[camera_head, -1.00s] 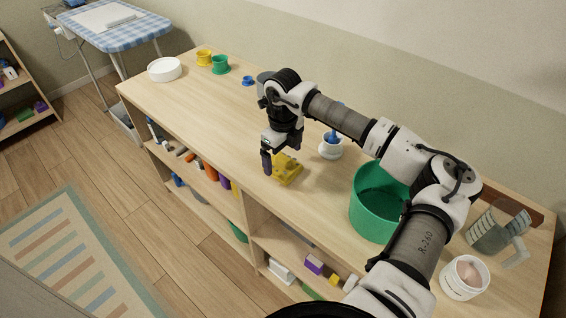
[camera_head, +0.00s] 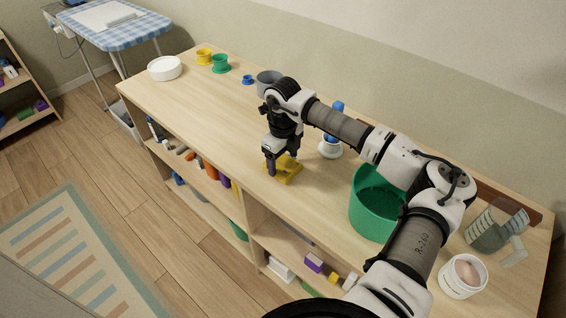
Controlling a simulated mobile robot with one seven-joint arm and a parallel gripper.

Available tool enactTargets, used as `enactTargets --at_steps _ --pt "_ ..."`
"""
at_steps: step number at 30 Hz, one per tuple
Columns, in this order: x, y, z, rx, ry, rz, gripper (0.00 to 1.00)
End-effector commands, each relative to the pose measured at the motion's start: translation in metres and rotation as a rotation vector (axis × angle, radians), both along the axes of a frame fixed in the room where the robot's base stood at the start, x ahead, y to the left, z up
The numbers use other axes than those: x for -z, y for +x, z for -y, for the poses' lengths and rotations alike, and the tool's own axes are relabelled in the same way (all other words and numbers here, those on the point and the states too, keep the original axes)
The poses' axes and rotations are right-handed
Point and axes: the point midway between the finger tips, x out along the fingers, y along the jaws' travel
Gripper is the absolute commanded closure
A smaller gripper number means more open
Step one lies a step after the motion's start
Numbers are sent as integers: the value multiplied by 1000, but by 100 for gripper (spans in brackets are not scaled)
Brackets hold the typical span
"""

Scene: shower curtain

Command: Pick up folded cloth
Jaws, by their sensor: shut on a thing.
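The yellow folded cloth (camera_head: 291,172) lies on the wooden shelf top, near its front edge. My gripper (camera_head: 274,170) points down over it from above, with its fingers at the cloth's left part. The gripper is shut on the cloth. The fingers and the wrist hide part of the cloth. I cannot tell whether the cloth is clear of the wood.
Behind the gripper stand a grey bowl (camera_head: 266,80) and a white-and-blue item (camera_head: 331,148). A green bucket (camera_head: 376,212), a clear pitcher (camera_head: 490,230) and a white jar (camera_head: 463,277) stand to the right.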

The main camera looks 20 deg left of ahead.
Motion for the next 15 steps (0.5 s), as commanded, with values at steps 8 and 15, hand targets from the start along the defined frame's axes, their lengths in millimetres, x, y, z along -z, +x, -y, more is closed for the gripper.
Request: enactTargets --at_steps 8,15 --pt "-12 1 0 0 0 3 55" --pt "-59 1 0 -1 -1 7 55"
